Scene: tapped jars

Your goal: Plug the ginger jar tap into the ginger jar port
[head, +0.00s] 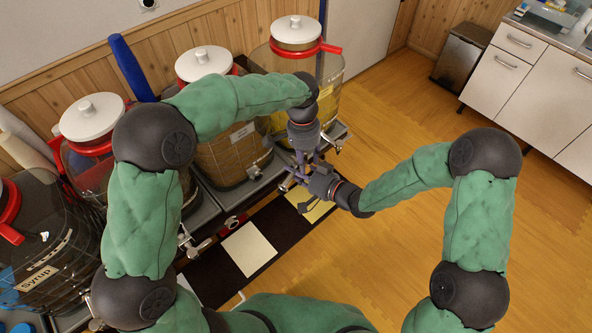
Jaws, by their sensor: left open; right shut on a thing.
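Several clear jars with white lids stand in a row on a grey stand. A readable label, "Syrup", is on the leftmost jar (50,262); I cannot read the others, so I cannot tell which is the ginger jar. My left gripper (304,163) is open, pointing down in front of the rightmost jar (335,85). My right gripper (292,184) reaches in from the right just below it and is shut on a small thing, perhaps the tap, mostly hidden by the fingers. The two grippers overlap in the view. A metal fitting (254,172) shows low on the third jar (225,140).
A silver tap (190,243) juts from the stand's front at left. A red-ringed piece (233,223) is at the stand's edge. The wooden floor at right is clear up to white cabinets (532,75).

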